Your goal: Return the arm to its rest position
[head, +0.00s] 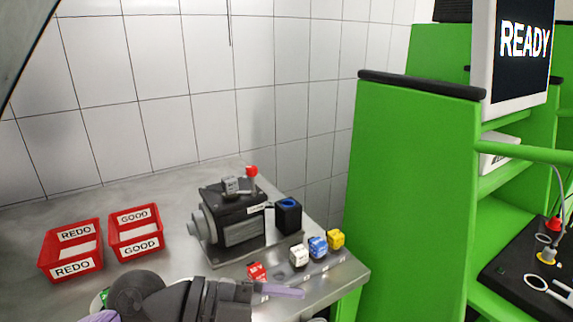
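One of my arms enters at the bottom left of the head view and reaches right along the table's front. I take it for the left one. Its gripper (283,291) ends in a pale purple fingertip at the table's front edge, just in front of the red block (257,271). Only one finger shows clearly, so I cannot tell whether it is open or shut. No held thing is visible. My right gripper does not show.
A grey pump unit (232,228) with a red knob stands on the metal table (178,195). Beside it are a black box (289,219) and white (299,255), blue (318,247) and yellow (336,239) blocks. Red REDO (72,268) and GOOD (140,245) bins stand left. A green rack (410,190) stands right.

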